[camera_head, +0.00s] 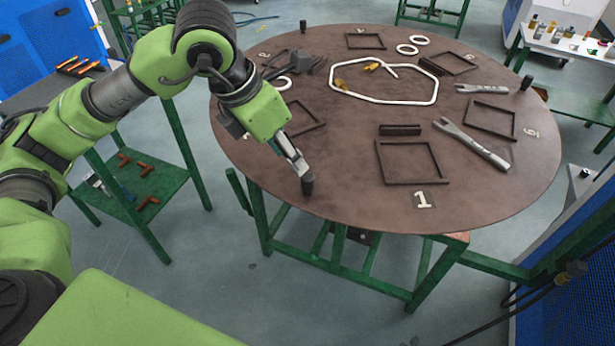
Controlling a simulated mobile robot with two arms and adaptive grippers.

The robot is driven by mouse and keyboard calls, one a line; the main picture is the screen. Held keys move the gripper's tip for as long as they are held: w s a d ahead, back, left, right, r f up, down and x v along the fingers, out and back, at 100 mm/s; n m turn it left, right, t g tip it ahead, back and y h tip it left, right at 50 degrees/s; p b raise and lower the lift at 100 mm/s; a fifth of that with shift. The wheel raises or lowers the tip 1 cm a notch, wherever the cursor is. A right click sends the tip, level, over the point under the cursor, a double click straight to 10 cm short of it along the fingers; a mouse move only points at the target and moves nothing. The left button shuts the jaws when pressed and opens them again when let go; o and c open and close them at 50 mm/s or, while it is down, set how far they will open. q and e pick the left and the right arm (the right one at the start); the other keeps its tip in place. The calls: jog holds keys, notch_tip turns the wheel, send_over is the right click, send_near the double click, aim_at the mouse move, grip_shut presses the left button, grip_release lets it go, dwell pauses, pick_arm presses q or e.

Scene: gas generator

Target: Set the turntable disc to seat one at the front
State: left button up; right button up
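The turntable disc (350,205) is a large round brown plate on a green stand. A label reading 1 (424,199) lies at its near edge, by an empty dark square frame (410,181). A label that looks like 6 (529,132) is at the right edge. Dark upright pegs stand on the rim: one at the right (527,82), one at the back left (303,27) and one at the near left (307,186). My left gripper (303,171) points down at the near-left peg and appears to touch it. Its finger gap is hidden. My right gripper is out of view.
On the disc lie a white hose loop (385,101), wrenches (470,145), white rings (407,49) and more dark frames. A green side table (140,205) with brown fittings stands at left. Another table (570,50) with small parts is at back right.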

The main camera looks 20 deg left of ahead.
aim_at(305, 178)
pick_arm(q)
jog(key=p+x, duration=0.2)
jog(key=x, duration=0.8)
jog(key=shift+d, duration=0.1)
jog(key=shift+w+d+f, duration=0.1)
jog(key=shift+w+f, duration=0.1)
jog(key=shift+f, duration=0.45)
grip_shut()
jog(key=a+b, duration=0.1)
jog(key=a, duration=0.2)
jog(key=w+a+m+b, duration=0.1)
jog(key=a, duration=0.2)
jog(key=w+a+m+b, duration=0.1)
jog(key=a, duration=0.2)
jog(key=shift+a+f+g+h, duration=0.15)
jog(key=shift+g+h, duration=0.15)
jog(key=w+a+m, duration=0.1)
jog(key=a, duration=0.2)
jog(key=w+a, duration=0.2)
jog(key=a, duration=0.1)
jog(key=w+a+m+h+b, duration=0.1)
jog(key=w+a, duration=0.1)
jog(key=a, duration=0.2)
jog(key=shift+r+m+g, duration=0.2)
jog(key=shift+m+g, duration=0.1)
jog(key=shift+w+a+f, duration=0.1)
jog(key=shift+w+a, duration=0.05)
jog(key=shift+a, duration=0.3)
jog(key=shift+d, duration=0.1)
